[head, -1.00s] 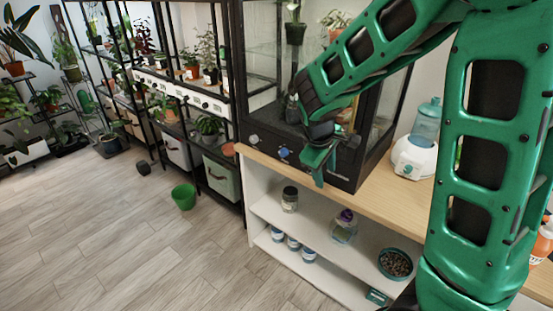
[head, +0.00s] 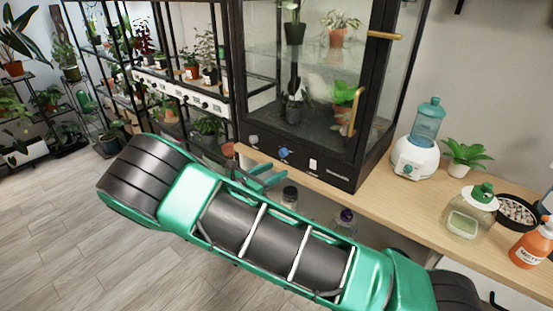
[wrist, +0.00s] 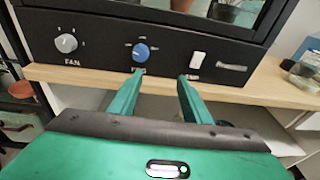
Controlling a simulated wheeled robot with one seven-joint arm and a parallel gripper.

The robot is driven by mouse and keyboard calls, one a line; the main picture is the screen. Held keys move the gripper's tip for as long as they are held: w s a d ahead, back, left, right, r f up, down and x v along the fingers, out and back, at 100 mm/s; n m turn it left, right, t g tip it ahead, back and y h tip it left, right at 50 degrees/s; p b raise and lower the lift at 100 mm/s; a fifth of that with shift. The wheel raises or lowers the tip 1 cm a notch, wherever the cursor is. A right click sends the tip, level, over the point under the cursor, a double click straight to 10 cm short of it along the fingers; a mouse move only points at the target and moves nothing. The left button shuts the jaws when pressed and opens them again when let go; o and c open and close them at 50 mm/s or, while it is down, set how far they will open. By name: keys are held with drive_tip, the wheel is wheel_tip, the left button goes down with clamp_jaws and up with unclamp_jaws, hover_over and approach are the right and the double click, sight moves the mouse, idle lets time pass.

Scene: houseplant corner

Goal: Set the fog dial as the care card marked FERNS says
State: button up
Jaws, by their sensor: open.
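A blue dial (head: 284,153) sits on the black front panel of the glass plant cabinet (head: 343,177). In the wrist view the blue dial (wrist: 140,51) is just beyond my left fingertip, and its label is mostly hidden by that finger. A grey dial (wrist: 66,43) marked FAN is to its left, and a white switch (wrist: 198,60) is to its right. My gripper (wrist: 160,76) is open and empty, its green fingers pointing at the panel, below and right of the blue dial. I cannot make out a care card marked FERNS in either current view.
A white humidifier (head: 414,160) with a blue tank and a small front dial stands on the wooden counter (head: 395,205). A leafy potted plant (head: 466,157), a jar (head: 473,212) and an orange bottle (head: 532,244) are farther right. My arm hides much of the shelf below.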

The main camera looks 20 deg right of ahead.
sight(281, 154)
drive_tip(key=a+n+t, duration=0.3)
drive_tip(key=a, duration=0.2)
drive_tip(key=x, duration=1.1)
drive_tip(key=shift+w+d+r, duration=0.1)
drive_tip(key=shift+d+r, duration=0.05)
drive_tip(key=shift+r, duration=0.1)
drive_tip(key=c, duration=1)
